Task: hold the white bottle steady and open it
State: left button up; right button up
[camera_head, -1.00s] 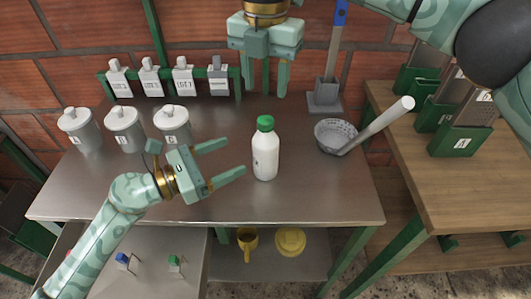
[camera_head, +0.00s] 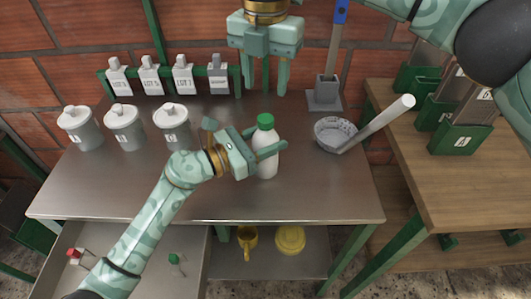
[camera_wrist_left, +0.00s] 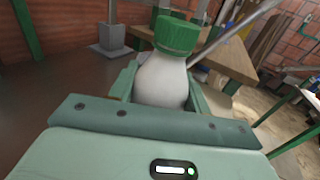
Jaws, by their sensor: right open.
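The white bottle (camera_head: 265,165) with a green cap (camera_head: 265,121) stands upright on the metal table. My left gripper (camera_head: 270,141) reaches it from the left, with one finger in front of the body and the other behind it, below the cap. In the left wrist view, the bottle (camera_wrist_left: 163,82) fills the space between the two fingers and the green cap (camera_wrist_left: 177,35) rises clear above them; the jaws look shut on the body. My right gripper (camera_head: 264,90) hangs above the table's back part, behind the bottle, open and empty, fingers pointing down.
Several lidded grey jars (camera_head: 123,128) stand at the left of the table (camera_head: 310,200). Labelled bottles (camera_head: 183,78) sit in a back rack. A grey bowl (camera_head: 335,133) with a pestle lies right of the bottle. A wooden bench (camera_head: 415,180) adjoins at right. The front of the tabletop is clear.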

aim_at(266, 117)
pick_arm(q)
grip_shut()
pick_arm(e)
jog(key=m, duration=0.2)
jog(key=shift+a+f+m, duration=0.1)
jog(key=shift+m, duration=0.3)
jog(key=m, duration=1.4)
jog(key=shift+m, duration=0.3)
jog(key=shift+f, duration=0.2)
jog(key=shift+m, duration=0.3)
notch_tip(266, 117, down, 8)
jog(key=shift+r, duration=0.25)
